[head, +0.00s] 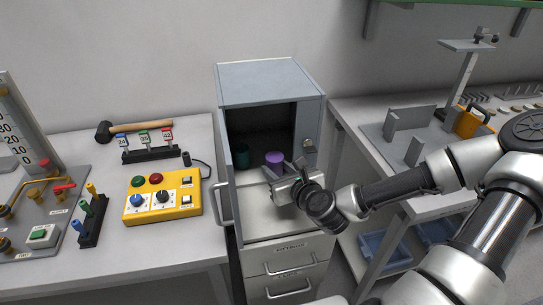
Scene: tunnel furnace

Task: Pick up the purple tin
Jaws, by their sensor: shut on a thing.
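The purple tin (274,159) is in the open front of the grey cabinet (270,82), near its right side. My gripper (280,170) reaches in from the front right and is shut on the purple tin, at its lower right side. The fingertips are small here, and the gripper body hides the tin's lower part. I cannot tell whether the tin touches the cabinet floor.
A dark green tin (240,155) stands left of the purple tin inside the cabinet. The cabinet's side walls and top enclose the space closely. A yellow control box (162,205) and a hammer (140,128) are on the left bench.

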